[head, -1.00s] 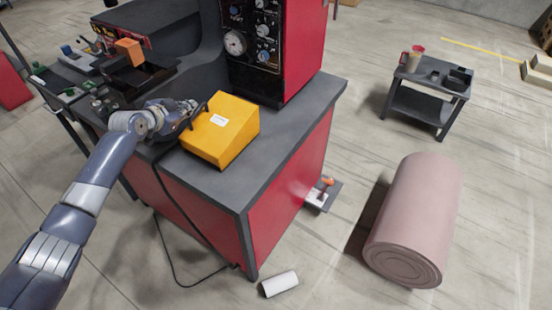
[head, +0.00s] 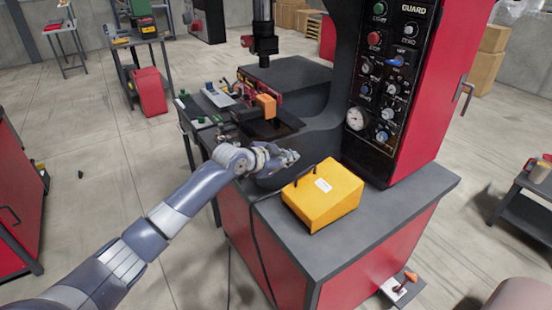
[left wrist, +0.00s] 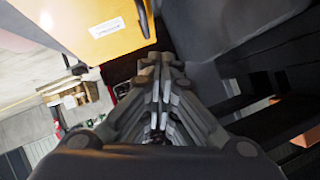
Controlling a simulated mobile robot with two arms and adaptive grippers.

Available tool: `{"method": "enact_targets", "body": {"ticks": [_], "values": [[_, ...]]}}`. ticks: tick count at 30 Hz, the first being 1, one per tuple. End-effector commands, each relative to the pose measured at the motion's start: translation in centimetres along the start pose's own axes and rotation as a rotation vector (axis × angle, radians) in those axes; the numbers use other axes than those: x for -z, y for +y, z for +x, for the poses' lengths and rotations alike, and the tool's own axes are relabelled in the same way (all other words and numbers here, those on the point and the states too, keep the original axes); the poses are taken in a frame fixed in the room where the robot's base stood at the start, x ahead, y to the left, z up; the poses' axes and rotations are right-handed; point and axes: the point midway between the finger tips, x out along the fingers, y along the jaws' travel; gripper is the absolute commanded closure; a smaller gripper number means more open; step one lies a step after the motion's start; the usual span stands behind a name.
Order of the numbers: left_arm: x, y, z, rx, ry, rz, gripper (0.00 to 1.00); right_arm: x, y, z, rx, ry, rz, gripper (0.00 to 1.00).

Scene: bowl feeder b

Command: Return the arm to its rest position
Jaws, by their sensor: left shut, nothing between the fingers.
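My left arm comes in from the lower left in the head view, stretched out over the red and grey machine base. My left gripper (head: 292,156) is shut and empty, just behind and to the left of the yellow box (head: 325,198), above the grey top. In the left wrist view the shut fingers (left wrist: 160,62) point away from the camera with nothing between them. The yellow box (left wrist: 88,22) with its white label and dark handle shows at the upper left there. My right gripper is not in view.
The machine's control panel (head: 385,90) stands right of the gripper. An orange block (head: 266,105) sits on the machine behind it. A side table with green buttons (head: 205,110) is at the left. Open floor (head: 110,200) lies left of my arm. A small dark table (head: 530,205) stands at right.

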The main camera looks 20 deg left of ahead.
Motion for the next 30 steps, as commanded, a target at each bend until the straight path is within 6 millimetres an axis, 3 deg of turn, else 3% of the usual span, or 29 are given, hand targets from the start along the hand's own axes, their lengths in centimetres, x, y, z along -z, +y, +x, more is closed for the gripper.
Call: {"method": "enact_targets", "body": {"ticks": [9,16,19,23,26,30], "values": [[-0.3,-0.5,-4.2,0.0,-0.002,0.003,1.0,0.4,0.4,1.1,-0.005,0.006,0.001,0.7],[-0.1,-0.6,-5.3,-0.001,-0.001,0.0,1.0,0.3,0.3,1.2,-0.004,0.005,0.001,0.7],[-0.5,0.4,-5.2,-0.013,-0.009,-0.004,1.0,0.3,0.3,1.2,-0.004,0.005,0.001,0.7],[-2.5,5.1,-4.9,-0.064,-0.049,-0.026,1.0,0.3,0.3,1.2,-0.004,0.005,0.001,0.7],[-5.0,10.6,-5.3,-0.114,-0.104,-0.06,1.0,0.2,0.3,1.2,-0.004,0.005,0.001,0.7],[-8.6,17.7,-7.4,-0.162,-0.199,-0.133,1.0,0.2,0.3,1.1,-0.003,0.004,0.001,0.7]]}}
